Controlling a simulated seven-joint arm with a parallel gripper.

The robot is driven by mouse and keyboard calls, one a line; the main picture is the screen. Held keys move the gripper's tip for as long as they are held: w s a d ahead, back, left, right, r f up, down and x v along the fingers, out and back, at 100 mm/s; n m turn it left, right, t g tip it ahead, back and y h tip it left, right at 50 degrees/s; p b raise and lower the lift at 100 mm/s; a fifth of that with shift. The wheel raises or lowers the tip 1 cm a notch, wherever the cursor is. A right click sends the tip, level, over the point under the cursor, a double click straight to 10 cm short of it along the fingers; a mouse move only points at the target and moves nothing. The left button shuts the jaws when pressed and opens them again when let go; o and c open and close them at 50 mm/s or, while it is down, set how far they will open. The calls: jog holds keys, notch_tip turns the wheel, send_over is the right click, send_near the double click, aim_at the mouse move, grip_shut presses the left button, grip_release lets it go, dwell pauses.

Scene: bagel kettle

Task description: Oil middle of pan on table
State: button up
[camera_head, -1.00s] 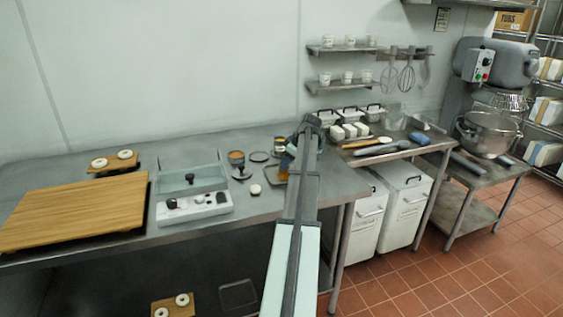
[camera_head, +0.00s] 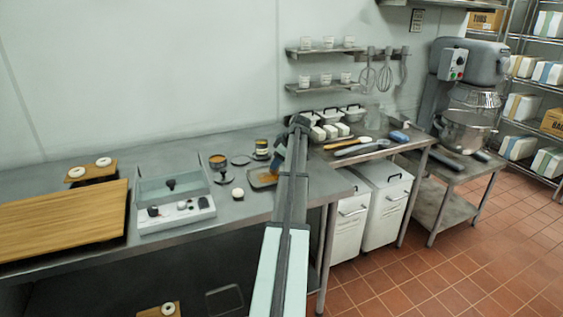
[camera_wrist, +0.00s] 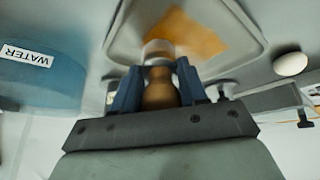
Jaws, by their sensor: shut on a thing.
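The pan (camera_head: 252,184) is a shallow grey tray with an orange-brown patch in it, on the steel table near its right end. In the wrist view the pan (camera_wrist: 120,42) lies just beyond the jaws, with the orange patch (camera_wrist: 198,38) on its bottom. My gripper (camera_wrist: 158,82) is shut on a brush (camera_wrist: 160,95) with a wooden handle and a pale metal collar. The brush tip is at the patch, but I cannot tell if it touches. In the head view my gripper (camera_head: 278,160) is over the right part of the pan and hides some of it.
A blue container labelled WATER (camera_wrist: 40,75) is at left in the wrist view. A glass-sided unit with knobs (camera_head: 175,214) and a wooden board (camera_head: 60,222) are further left.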

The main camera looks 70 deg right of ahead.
jog(key=shift+w+a, duration=2.7)
jog(key=shift+w, duration=0.15)
jog(key=shift+w+r, duration=0.1)
jog(key=shift+r, duration=0.1)
notch_tip(320, 180, up, 8)
jog(key=shift+f, duration=0.2)
